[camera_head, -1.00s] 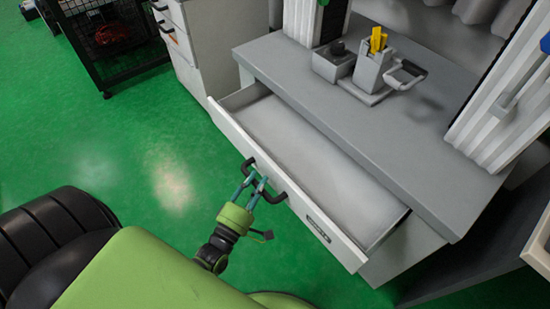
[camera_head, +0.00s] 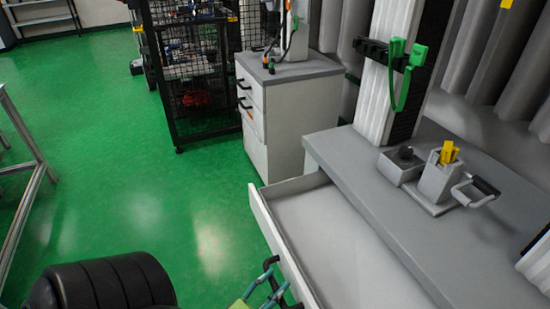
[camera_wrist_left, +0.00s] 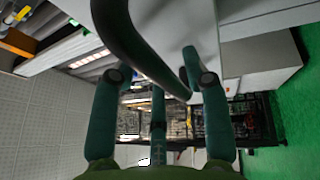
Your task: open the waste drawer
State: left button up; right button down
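The waste drawer (camera_head: 281,240) is a light grey drawer under a grey bench. In the head view it stands pulled out, with its empty inside showing. Its black handle (camera_wrist_left: 140,50) curves between the fingers of my left gripper (camera_wrist_left: 158,85) in the left wrist view. The fingers are spread around the handle; whether they press on it is unclear. In the head view my left gripper (camera_head: 262,287) is at the drawer's front, at the bottom edge, with its lower part cut off. My right gripper is not in view.
A grey device with a yellow part (camera_head: 441,175) stands on the bench top (camera_head: 355,175). A white cabinet (camera_head: 290,105) and a black mesh rack (camera_head: 195,65) are behind. The green floor (camera_head: 140,190) left of the drawer is clear.

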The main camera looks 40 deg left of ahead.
pick_arm(q)
jog(key=s+f, duration=0.2)
jog(key=s, duration=1)
jog(key=shift+w+d+f, duration=0.1)
jog(key=shift+w+f, duration=0.05)
dwell(0.4)
